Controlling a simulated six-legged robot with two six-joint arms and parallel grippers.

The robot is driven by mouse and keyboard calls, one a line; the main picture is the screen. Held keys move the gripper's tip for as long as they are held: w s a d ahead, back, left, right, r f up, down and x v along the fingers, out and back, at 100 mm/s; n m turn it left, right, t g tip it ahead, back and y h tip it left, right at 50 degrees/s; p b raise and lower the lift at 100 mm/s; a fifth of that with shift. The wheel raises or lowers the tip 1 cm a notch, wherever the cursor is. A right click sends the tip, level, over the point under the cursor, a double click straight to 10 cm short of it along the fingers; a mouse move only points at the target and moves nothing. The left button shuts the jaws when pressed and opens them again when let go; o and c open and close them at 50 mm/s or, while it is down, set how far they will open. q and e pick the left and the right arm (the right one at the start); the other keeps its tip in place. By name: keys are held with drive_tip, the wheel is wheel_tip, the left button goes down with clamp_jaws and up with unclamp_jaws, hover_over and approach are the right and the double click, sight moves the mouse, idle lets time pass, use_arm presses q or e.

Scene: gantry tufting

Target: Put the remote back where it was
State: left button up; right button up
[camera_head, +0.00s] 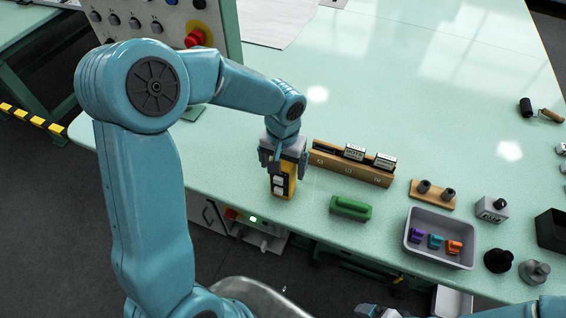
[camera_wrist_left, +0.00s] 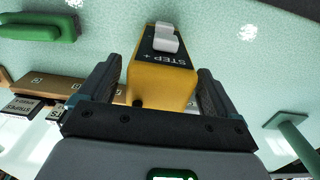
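The remote (camera_head: 284,184) is a yellow block with a black face and white buttons. It is upright over the table near the front edge, left of the wooden rack. My left gripper (camera_head: 283,160) is over its upper end. In the left wrist view, the remote (camera_wrist_left: 160,82) is between the two fingers and "STEP +" can be read on it. The right finger seems to touch its side; a thin gap may show on the left. I cannot tell whether the grip is firm or whether the base touches the table. My right gripper (camera_head: 378,312) is barely visible at the bottom edge.
A wooden rack (camera_head: 335,171) with labelled blocks stands right of the remote. A green-handled block (camera_head: 351,208) lies in front of it. A grey tray (camera_head: 412,236) holds coloured pieces. A control panel (camera_head: 228,38) stands at the back left. The table's middle is clear.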

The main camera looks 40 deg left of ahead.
use_arm(q)
drive_tip(key=shift+r, duration=0.1)
drive_tip(key=shift+r, duration=0.5)
wheel_tip(320, 180, up, 10)
drive_tip(key=shift+r, duration=0.65)
drive_tip(key=shift+s+f, duration=0.1)
drive_tip(key=shift+s, duration=0.05)
